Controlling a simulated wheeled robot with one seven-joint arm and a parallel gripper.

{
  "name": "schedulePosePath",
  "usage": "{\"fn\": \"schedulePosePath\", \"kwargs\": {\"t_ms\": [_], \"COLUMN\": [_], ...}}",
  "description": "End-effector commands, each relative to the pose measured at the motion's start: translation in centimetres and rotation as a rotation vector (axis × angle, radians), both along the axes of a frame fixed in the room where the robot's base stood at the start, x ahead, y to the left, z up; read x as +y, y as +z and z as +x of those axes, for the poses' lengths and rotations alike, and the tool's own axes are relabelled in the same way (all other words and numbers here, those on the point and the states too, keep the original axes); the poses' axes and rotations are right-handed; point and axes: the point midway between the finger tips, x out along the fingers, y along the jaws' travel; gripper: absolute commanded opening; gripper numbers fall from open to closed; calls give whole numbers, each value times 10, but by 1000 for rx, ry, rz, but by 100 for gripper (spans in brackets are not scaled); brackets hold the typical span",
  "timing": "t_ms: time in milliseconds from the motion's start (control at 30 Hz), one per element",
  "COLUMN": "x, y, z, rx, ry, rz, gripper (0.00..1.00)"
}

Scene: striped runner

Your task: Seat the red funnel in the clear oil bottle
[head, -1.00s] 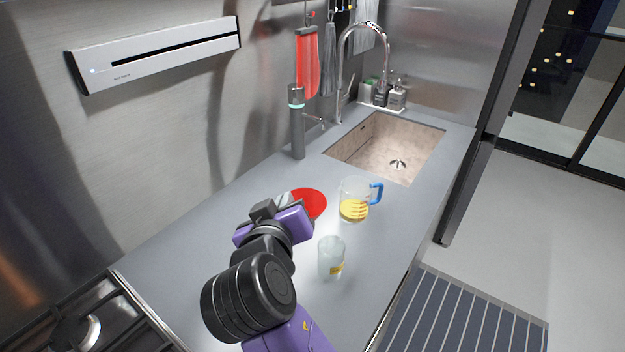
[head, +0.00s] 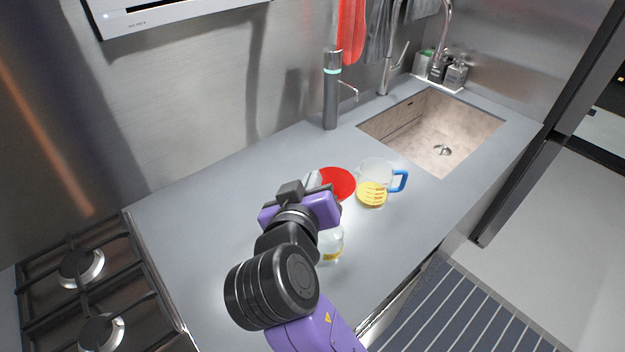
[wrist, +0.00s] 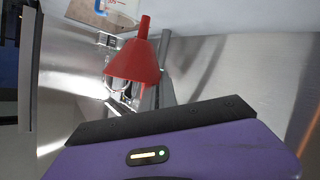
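The red funnel (head: 337,182) has its wide mouth facing up in the head view. In the wrist view, which looks upside down, the funnel (wrist: 138,62) has its spout toward the counter. My gripper (head: 314,184) is shut on the funnel and holds it above the counter; the exact contact is partly hidden by the funnel. The clear oil bottle (head: 331,248) stands on the counter with a yellow label. My arm hides its left part in the head view. The funnel is apart from the bottle, farther back.
A grey cylinder dispenser (head: 331,100) stands by the wall. A gas hob (head: 90,290) is at left. The counter between hob and arm is clear.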

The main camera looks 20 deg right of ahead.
Motion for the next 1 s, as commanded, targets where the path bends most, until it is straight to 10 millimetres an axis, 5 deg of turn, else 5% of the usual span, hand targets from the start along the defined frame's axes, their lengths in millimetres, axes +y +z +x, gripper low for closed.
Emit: {"fn": "schedulePosePath", "kwargs": {"t_ms": [1000], "x": [0], "y": [-57], "z": [0], "rx": [0], "ry": [-1], "rz": [0], "gripper": [0]}}
